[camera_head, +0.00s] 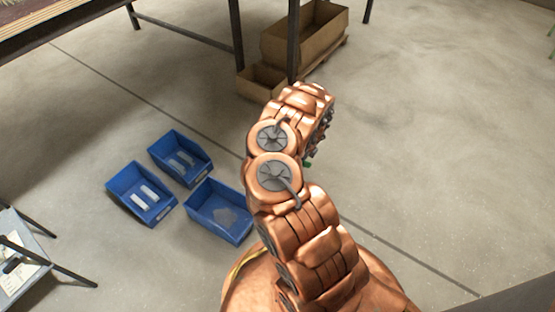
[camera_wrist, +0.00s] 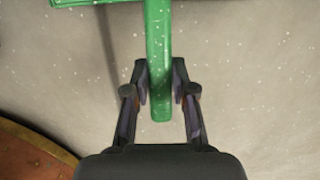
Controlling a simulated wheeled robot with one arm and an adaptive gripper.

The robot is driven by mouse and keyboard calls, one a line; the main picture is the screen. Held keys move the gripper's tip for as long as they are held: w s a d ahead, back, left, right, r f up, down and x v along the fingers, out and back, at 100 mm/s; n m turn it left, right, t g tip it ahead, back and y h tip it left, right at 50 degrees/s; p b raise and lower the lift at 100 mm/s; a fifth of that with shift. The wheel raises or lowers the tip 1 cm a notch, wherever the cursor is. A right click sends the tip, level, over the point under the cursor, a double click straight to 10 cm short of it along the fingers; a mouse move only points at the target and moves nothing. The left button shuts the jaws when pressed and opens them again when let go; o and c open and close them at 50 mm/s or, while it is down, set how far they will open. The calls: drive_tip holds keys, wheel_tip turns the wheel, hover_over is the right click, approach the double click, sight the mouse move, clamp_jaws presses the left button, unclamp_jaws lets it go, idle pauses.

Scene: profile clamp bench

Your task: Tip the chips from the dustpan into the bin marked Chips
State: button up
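A green dustpan (camera_wrist: 159,50) is in the wrist view, its handle pointing down between my fingers and its pan cut off by the top edge. My gripper (camera_wrist: 162,85) has a finger against each side of the handle and appears shut on it. In the head view only a small green bit (camera_head: 308,163) shows beside my arm; my gripper is hidden there. Three blue bins stand on the floor left of my arm: a back one (camera_head: 162,165) and a left one (camera_head: 128,207) with pale bars, and a right one (camera_head: 207,224) with a pale flat patch inside. Their labels are unreadable.
A cardboard box (camera_head: 305,45) and a smaller one (camera_head: 258,84) stand under the dark-legged bench (camera_head: 60,18) at the back. A small table (camera_head: 15,262) is at the far left. The concrete floor (camera_head: 440,130) on the right is clear.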

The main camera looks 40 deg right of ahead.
clamp_jaws()
drive_tip(key=shift+r, duration=0.1)
wheel_tip(320, 180, up, 12)
drive_tip(key=p, duration=1.2)
drive_tip(key=shift+p, duration=0.35)
